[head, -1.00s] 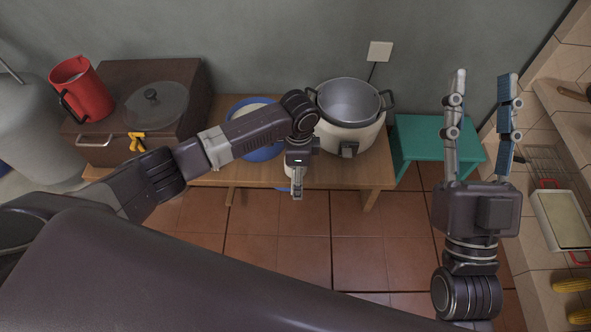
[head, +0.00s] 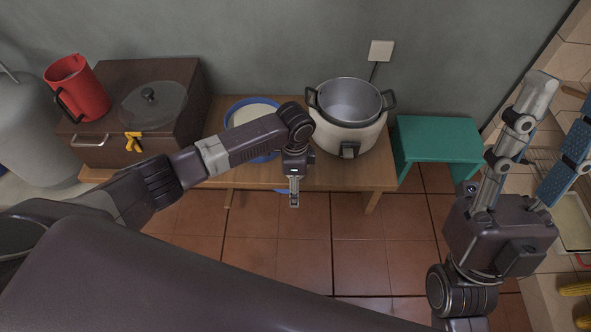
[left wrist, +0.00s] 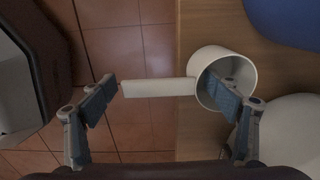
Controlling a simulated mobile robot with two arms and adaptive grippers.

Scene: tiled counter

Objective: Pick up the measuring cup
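The measuring cup, white and round with a straight flat handle (left wrist: 160,88), shows in the left wrist view. Its bowl (left wrist: 249,75) is at the table's edge and the handle sticks out past the edge over the floor. In the head view I cannot make it out; my arm probably covers it. My left gripper (left wrist: 163,83) is open, one finger to the left of the handle's end and the other overlapping the bowl's opening. It also shows in the head view (head: 294,190), at the table's front edge. My right gripper (head: 558,122) is open and empty at the right.
The wooden table (head: 345,175) holds a rice cooker (head: 345,138), a blue-rimmed bowl (head: 237,103), and a brown box (head: 170,82) with a red pitcher (head: 80,92). A teal stool (head: 437,140) stands to the right. A tiled counter (head: 575,55) is at the far right.

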